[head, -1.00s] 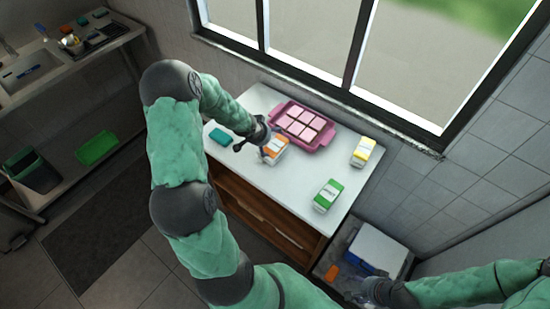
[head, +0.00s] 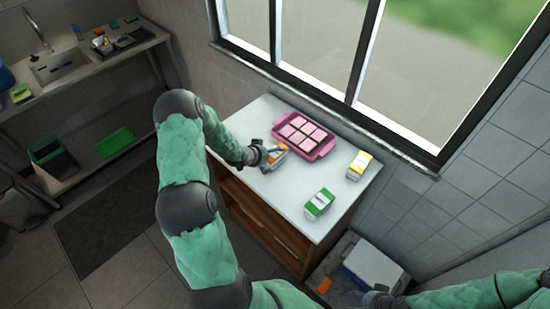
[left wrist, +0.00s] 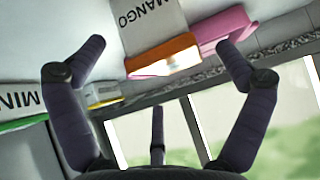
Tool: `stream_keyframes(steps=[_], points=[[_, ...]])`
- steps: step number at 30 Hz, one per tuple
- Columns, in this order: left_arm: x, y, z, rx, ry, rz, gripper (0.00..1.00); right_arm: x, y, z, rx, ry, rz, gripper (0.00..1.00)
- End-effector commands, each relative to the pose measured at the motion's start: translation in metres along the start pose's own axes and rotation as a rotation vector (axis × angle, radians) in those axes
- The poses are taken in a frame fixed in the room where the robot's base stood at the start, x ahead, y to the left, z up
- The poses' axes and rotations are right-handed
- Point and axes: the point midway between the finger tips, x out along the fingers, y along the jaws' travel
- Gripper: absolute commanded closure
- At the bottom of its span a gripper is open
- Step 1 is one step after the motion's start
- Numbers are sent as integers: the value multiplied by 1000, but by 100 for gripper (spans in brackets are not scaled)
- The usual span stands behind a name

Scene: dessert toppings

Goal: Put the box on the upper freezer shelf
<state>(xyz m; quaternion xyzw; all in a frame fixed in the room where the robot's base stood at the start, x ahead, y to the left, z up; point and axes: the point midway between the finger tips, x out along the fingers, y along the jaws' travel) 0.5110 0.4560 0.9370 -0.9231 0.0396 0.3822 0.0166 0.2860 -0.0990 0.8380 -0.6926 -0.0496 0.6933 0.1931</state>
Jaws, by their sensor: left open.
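A white and orange box (head: 275,158) stands on the white counter near the pink tray; in the left wrist view the box (left wrist: 158,40) reads MANGO. My left gripper (head: 264,155) is at this box in the head view and partly covers it. In the left wrist view the fingers of my left gripper (left wrist: 160,62) are spread wide, with the box between and beyond them; I see no grip on it. My right gripper (head: 376,298) is at the bottom edge, its fingers unclear. I cannot make out a freezer shelf.
The pink tray (head: 326,151) holds several pale squares. A green and white box (head: 319,204) and a yellow and white box (head: 359,165) stand on the right half of the counter (head: 285,212). A white and blue container (head: 375,264) is low beyond its right end.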

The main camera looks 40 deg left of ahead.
Motion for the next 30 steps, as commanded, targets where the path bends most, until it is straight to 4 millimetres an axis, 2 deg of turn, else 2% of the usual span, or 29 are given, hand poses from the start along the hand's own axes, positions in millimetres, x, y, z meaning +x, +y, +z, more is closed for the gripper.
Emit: stream_keyframes(steps=[10, 20, 23, 27, 28, 29, 30], points=[[44, 3, -5, 0, 0, 0, 0, 5, 2, 0, 0, 0, 0, 46], [49, 3, -5, 0, 0, -1, 0, 5, 2, 0, 0, 0, 0, 46], [49, 3, -5, 0, 0, -1, 25, 5, 2, 0, 0, 0, 0, 46], [49, 3, -5, 0, 0, -1, 65, 5, 2, 0, 0, 0, 0, 46], [49, 3, -5, 0, 0, -1, 66, 5, 2, 0, 0, 0, 0, 46], [49, 2, -6, 0, 1, -2, 73, 5, 2, 0, 0, 0, 0, 46], [49, 2, -6, 0, 1, -1, 73, 5, 2, 0, 0, 0, 0, 46]])
